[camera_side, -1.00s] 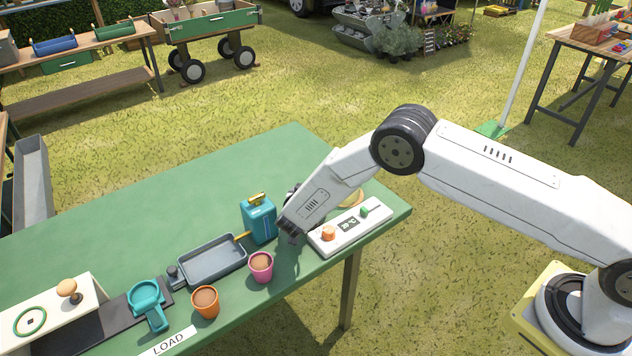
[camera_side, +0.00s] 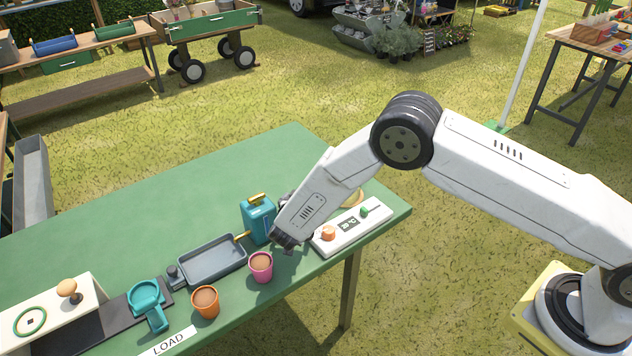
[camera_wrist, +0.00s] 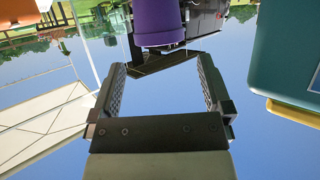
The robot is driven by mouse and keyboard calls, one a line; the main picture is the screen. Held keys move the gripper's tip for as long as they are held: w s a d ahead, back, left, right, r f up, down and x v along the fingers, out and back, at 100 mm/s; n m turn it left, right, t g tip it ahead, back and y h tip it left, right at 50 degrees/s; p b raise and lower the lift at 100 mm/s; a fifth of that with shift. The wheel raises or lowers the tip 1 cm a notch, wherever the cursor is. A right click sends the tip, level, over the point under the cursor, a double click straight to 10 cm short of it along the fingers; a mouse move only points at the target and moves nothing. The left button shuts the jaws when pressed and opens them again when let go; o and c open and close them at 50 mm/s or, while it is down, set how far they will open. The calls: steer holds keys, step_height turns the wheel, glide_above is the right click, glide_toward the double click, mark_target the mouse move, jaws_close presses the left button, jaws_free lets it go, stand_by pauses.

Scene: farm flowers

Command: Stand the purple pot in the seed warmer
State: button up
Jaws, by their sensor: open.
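The pot (camera_side: 261,268) stands upright on the green table, filled with brown soil. It looks magenta in the side view and purple in the wrist view (camera_wrist: 158,24). My gripper (camera_side: 283,243) is low over the table, just right of and behind the pot. In the wrist view my gripper (camera_wrist: 163,90) is open and empty, with the pot beyond its fingertips. No label names the seed warmer. A white box (camera_side: 20,325) with a green ring and wooden knob stands at front left beside a dark slab (camera_side: 95,332). A white panel (camera_side: 348,225) at right has a °C display.
An orange pot (camera_side: 205,302) stands left of the purple pot. A grey tray (camera_side: 212,260) and a teal can (camera_side: 258,218) with a yellow top lie behind. A teal scoop-like tool (camera_side: 147,300) and a LOAD label (camera_side: 168,341) are further left. The table's rear (camera_side: 190,190) is clear.

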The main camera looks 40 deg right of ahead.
steer(key=v, duration=0.6)
steer(key=shift+s+a+r, duration=0.1)
stand_by(0.5)
steer(key=d+r+n+y, duration=0.45)
steer(key=r+y, duration=0.35)
steer(key=r, duration=0.2)
steer(key=s+d+r+n+g, duration=0.1)
steer(key=s+d, duration=0.4)
steer(key=s, duration=0.7)
steer(key=s+d+r+n+g+y, duration=0.1)
steer(key=s+d+n+g, duration=0.2)
steer(key=s, duration=0.9)
steer(key=d+g, duration=0.1)
steer(key=g, duration=0.2)
steer(key=shift+d+y, duration=0.3)
steer(key=shift+d, duration=0.1)
